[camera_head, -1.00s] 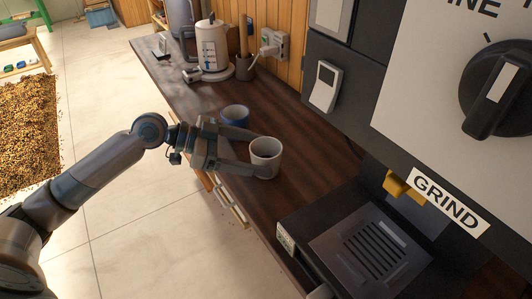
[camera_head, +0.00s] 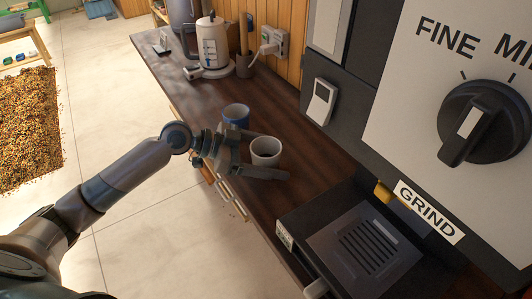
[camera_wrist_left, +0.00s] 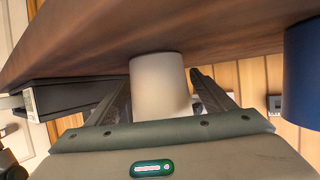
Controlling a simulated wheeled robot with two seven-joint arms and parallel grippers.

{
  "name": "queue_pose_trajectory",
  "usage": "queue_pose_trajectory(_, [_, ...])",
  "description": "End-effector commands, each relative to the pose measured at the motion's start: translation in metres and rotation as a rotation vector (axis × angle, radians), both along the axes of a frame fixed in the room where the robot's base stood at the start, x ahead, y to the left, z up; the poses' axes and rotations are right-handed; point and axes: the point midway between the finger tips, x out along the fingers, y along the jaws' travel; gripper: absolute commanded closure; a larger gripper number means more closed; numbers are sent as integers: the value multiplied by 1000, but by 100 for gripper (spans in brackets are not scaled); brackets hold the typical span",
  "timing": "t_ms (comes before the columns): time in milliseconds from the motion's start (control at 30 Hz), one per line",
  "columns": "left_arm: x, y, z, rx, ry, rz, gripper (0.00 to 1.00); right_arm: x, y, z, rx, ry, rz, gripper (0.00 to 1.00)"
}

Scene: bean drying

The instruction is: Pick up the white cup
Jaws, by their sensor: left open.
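The white cup (camera_head: 265,151) stands upright on the dark wooden counter, near its front edge. It also shows in the left wrist view (camera_wrist_left: 160,85), between the two fingers. My left gripper (camera_head: 278,157) is open, with one finger on each side of the cup. Whether a finger touches the cup I cannot tell. The lower part of the cup is partly hidden by the near finger in the head view. My right gripper is not in view.
A blue cup (camera_head: 236,115) stands just behind the white cup; it also shows at the right of the left wrist view (camera_wrist_left: 303,70). A white kettle (camera_head: 212,44) is farther back. A grinder (camera_head: 365,245) stands to the right. The counter (camera_head: 290,120) right of the cups is clear.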

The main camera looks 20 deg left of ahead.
Motion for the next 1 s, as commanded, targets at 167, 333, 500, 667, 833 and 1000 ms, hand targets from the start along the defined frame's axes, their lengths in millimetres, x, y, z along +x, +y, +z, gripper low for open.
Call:
queue_pose_trajectory(167, [7, -14, -4, -1, 0, 0, 24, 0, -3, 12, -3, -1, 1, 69])
queue_pose_trajectory(333, [8, -16, -7, 0, -2, 1, 24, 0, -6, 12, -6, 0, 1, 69])
queue_pose_trajectory(500, [8, -16, -7, 0, -2, 1, 24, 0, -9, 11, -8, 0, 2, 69])
queue_pose_trajectory(667, [8, -16, -7, 0, -2, 1, 24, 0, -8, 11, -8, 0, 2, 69])
queue_pose_trajectory(833, [8, -16, -7, 0, -2, 1, 55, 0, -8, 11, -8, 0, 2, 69])
queue_pose_trajectory(1000, [8, -16, -6, 0, -2, 1, 71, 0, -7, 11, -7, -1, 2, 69])
